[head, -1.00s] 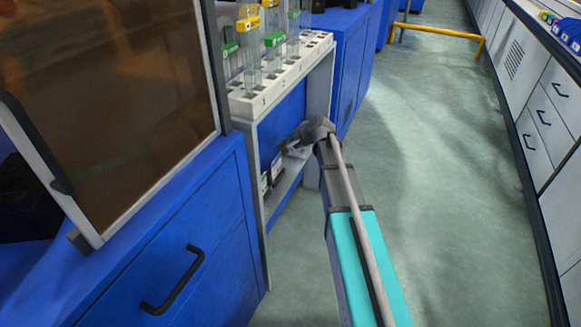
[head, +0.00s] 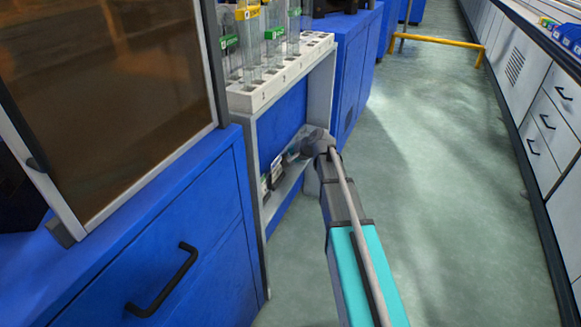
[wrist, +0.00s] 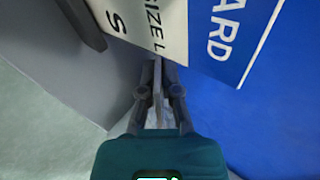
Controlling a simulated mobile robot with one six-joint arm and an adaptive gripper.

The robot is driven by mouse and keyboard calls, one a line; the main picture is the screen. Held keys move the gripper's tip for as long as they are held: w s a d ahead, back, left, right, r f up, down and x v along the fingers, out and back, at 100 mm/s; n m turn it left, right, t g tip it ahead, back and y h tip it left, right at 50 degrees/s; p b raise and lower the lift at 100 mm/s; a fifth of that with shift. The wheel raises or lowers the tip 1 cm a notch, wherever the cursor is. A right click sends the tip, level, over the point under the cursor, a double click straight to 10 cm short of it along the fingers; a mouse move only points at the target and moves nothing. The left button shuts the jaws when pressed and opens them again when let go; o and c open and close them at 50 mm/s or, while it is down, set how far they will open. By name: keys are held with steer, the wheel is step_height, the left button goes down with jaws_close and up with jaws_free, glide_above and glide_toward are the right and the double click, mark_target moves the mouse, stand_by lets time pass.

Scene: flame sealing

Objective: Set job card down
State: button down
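In the wrist view the job card (wrist: 225,35) fills the upper part, with a white face reading "SIZE L" and a blue, white-edged strip ending in "ARD". My gripper (wrist: 158,68) has its fingers close together at the card's near edge and looks shut on it; the exact grip is hard to see. In the head view my gripper (head: 292,154) reaches into the low shelf opening under the tube rack. Small card-like or boxed items show there beside it, too small to tell which is the job card.
A white rack (head: 262,92) with tubes stands on top of the shelf unit. Blue drawers (head: 160,240) and a brown-windowed cabinet (head: 110,100) are on the left. Open floor (head: 430,180) lies to the right, with a yellow barrier (head: 440,41) farther back.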

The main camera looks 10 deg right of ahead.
steer(key=c, duration=1)
jaws_free()
steer(key=shift+o, duration=0.2)
steer(key=shift+p+v, duration=1.8)
steer(key=shift+v, duration=0.85)
steer(key=shift+p+v, duration=0.8)
steer(key=shift+v, duration=0.6)
steer(key=shift+f, duration=0.1)
